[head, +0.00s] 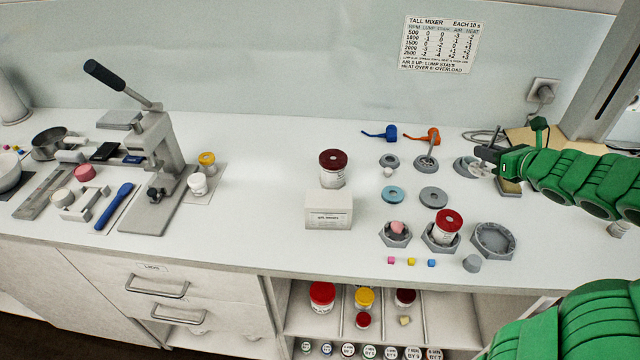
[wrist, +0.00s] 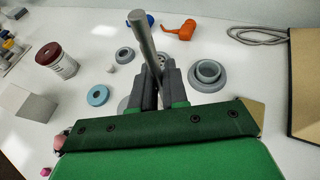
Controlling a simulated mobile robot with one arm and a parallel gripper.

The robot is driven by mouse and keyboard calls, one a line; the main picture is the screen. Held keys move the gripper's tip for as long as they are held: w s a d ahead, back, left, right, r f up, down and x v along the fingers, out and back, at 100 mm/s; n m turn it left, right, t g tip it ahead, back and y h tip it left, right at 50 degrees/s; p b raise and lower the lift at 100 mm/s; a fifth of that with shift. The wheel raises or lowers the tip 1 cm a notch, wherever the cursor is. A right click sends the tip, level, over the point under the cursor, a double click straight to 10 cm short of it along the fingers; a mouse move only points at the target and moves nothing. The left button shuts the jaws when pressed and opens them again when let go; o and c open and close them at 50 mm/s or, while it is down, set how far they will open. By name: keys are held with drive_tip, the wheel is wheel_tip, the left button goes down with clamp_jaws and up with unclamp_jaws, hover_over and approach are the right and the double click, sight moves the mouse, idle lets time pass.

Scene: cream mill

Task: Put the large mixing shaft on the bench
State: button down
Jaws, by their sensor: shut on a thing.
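My gripper (wrist: 162,82) is shut on a smooth grey rod (wrist: 143,42), which I take to be the large mixing shaft. The rod is tilted and its free end points up and left in the wrist view. Its other end is hidden between the fingers. In the head view my gripper (head: 486,157) is at the right, over the white bench (head: 270,150); the held rod is hard to make out there. I cannot tell whether the rod touches anything below.
Grey ring parts (head: 433,197), a blue ring (head: 393,194), a blue tool (head: 380,134) and an orange tool (head: 424,135) lie left of my gripper. A maroon-lidded jar (head: 332,172) stands behind a white box (head: 329,211).

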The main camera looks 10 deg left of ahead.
drive_tip(key=s+a+r+n+g+y, duration=0.1)
drive_tip(key=s+a+n+g+y, duration=0.2)
drive_tip(key=a, duration=1.2)
drive_tip(key=s+a+r+n+g+y, duration=0.1)
drive_tip(key=a+n+g+y, duration=0.4)
drive_tip(key=a, duration=0.9)
drive_tip(key=s+a+n+g+h, duration=0.2)
drive_tip(key=s+a+n+g, duration=0.7)
drive_tip(key=s+a, duration=0.85)
drive_tip(key=shift+w+a+f, duration=1.55)
drive_tip(key=shift+w, duration=0.55)
drive_tip(key=shift+w+a+f, duration=1.5)
drive_tip(key=shift+w+a, duration=0.05)
drive_tip(key=shift+w, duration=0.55)
drive_tip(key=shift+w+a+f, duration=1.55)
drive_tip(key=shift+w, duration=0.55)
drive_tip(key=shift+f, duration=1.55)
drive_tip(key=shift+f, duration=0.15)
